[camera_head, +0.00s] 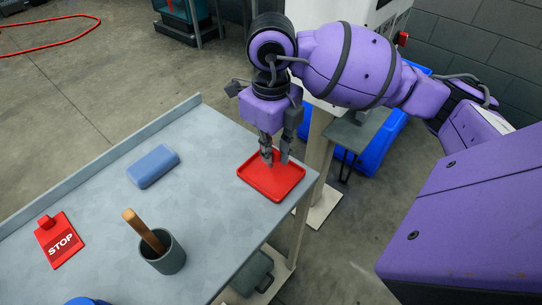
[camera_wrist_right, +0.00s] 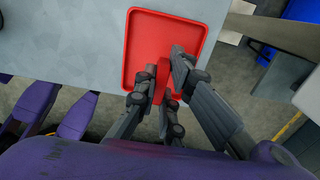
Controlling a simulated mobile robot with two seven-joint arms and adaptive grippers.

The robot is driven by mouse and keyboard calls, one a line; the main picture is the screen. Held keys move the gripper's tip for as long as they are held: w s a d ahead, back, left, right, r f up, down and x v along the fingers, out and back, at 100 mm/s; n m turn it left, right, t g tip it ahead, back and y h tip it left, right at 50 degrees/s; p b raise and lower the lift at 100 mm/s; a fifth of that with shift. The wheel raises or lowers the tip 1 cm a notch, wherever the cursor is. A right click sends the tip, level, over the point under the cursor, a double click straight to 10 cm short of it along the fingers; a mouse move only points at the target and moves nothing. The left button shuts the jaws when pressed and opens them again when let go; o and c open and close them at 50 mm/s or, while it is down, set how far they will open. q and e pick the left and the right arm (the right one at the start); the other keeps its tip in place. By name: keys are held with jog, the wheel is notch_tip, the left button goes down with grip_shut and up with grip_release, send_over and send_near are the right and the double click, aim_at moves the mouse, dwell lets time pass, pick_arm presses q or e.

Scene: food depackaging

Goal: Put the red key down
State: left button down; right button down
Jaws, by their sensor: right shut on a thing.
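The red tray (camera_head: 272,184) lies flat at the right end of the grey table. My right gripper (camera_head: 275,158) points down over the tray's back part. In the right wrist view my right gripper (camera_wrist_right: 161,78) is shut on the red key (camera_wrist_right: 163,72), a narrow red piece between the fingers. The key is mostly hidden by the fingers and blends with the red tray (camera_wrist_right: 137,50) behind it. I cannot tell whether the key touches the tray floor. My left gripper is not in view.
On the grey table (camera_head: 110,200) are a blue block (camera_head: 153,166), a dark cup (camera_head: 168,260) with a wooden-handled tool (camera_head: 143,230), and a red STOP sign (camera_head: 61,243). A raised edge runs along the table's back. The middle of the table is clear.

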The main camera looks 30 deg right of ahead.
notch_tip(320, 180, down, 2)
jog(key=shift+s+f, duration=0.1)
jog(key=shift+f, duration=0.05)
jog(key=shift+f, duration=0.1)
jog(key=shift+f, duration=0.15)
jog(key=c, duration=1.8)
grip_release()
jog(key=shift+c, duration=0.2)
